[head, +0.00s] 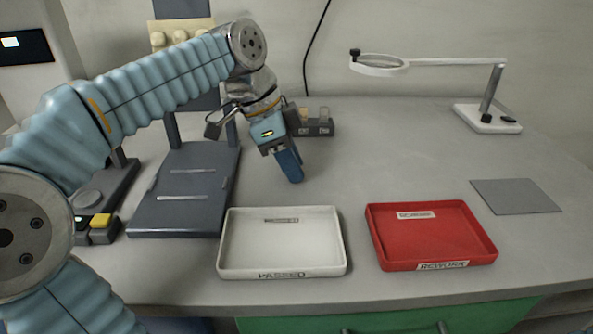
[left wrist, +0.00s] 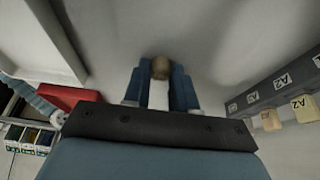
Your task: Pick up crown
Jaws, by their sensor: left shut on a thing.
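My left gripper (head: 292,172) is above the grey table, behind the white tray and in front of a small dark rack. In the left wrist view its two blue fingers (left wrist: 160,88) are shut on a small piece, which I take as the crown (left wrist: 160,68). The piece has a tan-brown end and a pale part between the fingers. In the head view the fingers hide it. My right gripper is not in view.
The dark rack (head: 318,129) holds pale blocks; its A2 labels show in the left wrist view (left wrist: 282,80). A white PASSED tray (head: 282,271) and red REWORK tray (head: 440,260) stand in front. A ring lamp (head: 380,65), grey mat (head: 515,196) and dark stand (head: 180,215) flank free table.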

